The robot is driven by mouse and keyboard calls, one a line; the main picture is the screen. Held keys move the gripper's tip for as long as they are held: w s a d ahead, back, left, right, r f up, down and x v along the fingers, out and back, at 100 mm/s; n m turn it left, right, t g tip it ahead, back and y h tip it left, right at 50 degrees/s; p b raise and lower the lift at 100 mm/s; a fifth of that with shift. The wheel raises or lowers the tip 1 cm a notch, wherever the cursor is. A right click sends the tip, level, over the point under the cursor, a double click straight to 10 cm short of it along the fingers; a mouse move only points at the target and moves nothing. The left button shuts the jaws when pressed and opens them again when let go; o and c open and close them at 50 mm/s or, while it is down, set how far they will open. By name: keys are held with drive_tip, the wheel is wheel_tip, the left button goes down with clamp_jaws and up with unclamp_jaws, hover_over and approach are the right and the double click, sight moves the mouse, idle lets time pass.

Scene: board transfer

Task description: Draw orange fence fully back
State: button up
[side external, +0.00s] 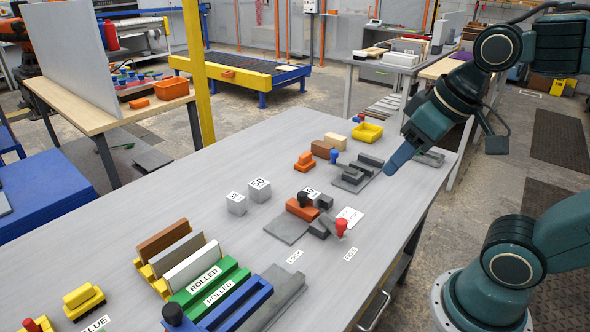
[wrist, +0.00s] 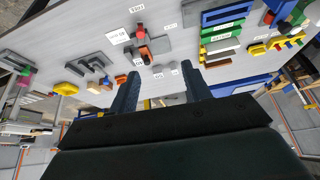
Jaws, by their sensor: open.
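The orange fence (side external: 300,209) is a bar with a black knob (side external: 303,197), on a dark grey plate (side external: 284,231) in the middle of the table. Grey blocks stand against its right side. A red-knobbed lever (side external: 341,224) is at its near right, closer to the FREE label (side external: 350,254) than to the LOCK label (side external: 294,257). In the wrist view, the fence (wrist: 145,56) is beyond the fingertips, small and partly hard to make out. My gripper (side external: 391,168) is raised above the table's right side, apart from the fence. Its two fingers (wrist: 161,78) are spread and empty.
Grey numbered cubes (side external: 259,189) stand left of the fence. Colored bars (side external: 210,284) fill the near left. Bare tabletop lies between these groups.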

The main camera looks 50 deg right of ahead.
drive_tip(key=w+d+r+m+g, duration=0.1)
drive_tip(key=w+m, duration=0.1)
drive_tip(key=w, duration=0.4)
drive_tip(key=m+g, duration=0.4)
drive_tip(key=m, duration=0.2)
hover_over(302, 194)
wheel_tip(302, 194, down, 13)
drive_tip(key=shift+d, duration=0.15)
drive_tip(key=shift+f, duration=0.1)
wheel_tip(302, 194, down, 14)
drive_tip(key=shift+r, duration=0.25)
clamp_jaws()
